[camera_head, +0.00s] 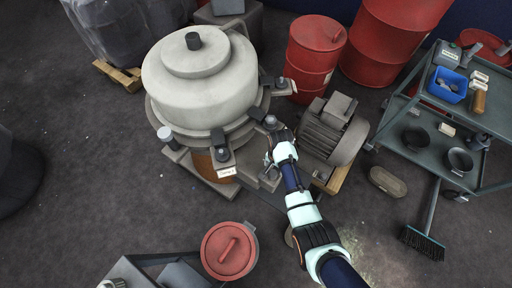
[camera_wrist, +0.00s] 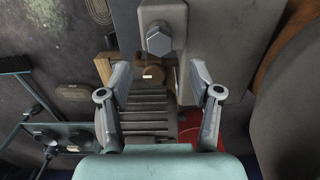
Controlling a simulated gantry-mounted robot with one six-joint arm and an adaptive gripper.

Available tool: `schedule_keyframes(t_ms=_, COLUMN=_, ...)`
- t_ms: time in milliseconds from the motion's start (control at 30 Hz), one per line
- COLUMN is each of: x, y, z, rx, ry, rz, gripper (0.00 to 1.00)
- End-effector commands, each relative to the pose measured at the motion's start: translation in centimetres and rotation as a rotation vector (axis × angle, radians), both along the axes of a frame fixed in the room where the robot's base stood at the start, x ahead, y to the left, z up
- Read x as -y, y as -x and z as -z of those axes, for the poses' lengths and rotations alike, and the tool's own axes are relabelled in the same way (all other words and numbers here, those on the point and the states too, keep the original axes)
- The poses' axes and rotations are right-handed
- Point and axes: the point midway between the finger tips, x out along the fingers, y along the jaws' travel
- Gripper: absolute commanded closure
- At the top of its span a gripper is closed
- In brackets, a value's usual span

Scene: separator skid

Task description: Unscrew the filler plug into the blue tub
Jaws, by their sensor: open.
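A grey hex-headed plug (camera_wrist: 159,40) sits upright on a rounded grey boss in the wrist view; it looks like the filler plug. In the head view a small knob (camera_head: 270,122) beside the separator seems to be the same plug. My gripper (camera_wrist: 160,75) is open and empty, its two fingers spread apart below the plug in the wrist picture, not touching it. In the head view my gripper (camera_head: 273,152) is low beside the separator, its fingers too small to make out. The blue tub (camera_head: 449,94) stands on the upper shelf of the cart at the right, with small items inside.
The white separator bowl (camera_head: 198,75) stands left of my arm. A finned motor (camera_head: 332,130) is close on the right. Red drums (camera_head: 315,58) stand behind. The grey-green cart (camera_head: 425,118) carries dark bowls. A broom (camera_head: 424,240) leans near the cart. A red-lidded bucket (camera_head: 228,250) is in front.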

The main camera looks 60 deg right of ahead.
Motion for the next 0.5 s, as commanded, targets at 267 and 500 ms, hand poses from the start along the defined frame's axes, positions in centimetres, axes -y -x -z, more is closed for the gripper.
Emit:
schedule_keyframes(t_ms=267, x=-0.1, y=-0.1, z=3.8, rx=0.001, ry=0.001, rz=-0.005, gripper=0.36)
schedule_keyframes(t_ms=500, x=-0.1, y=-0.1, z=7.7, rx=0.001, ry=0.001, rz=-0.006, gripper=0.36)
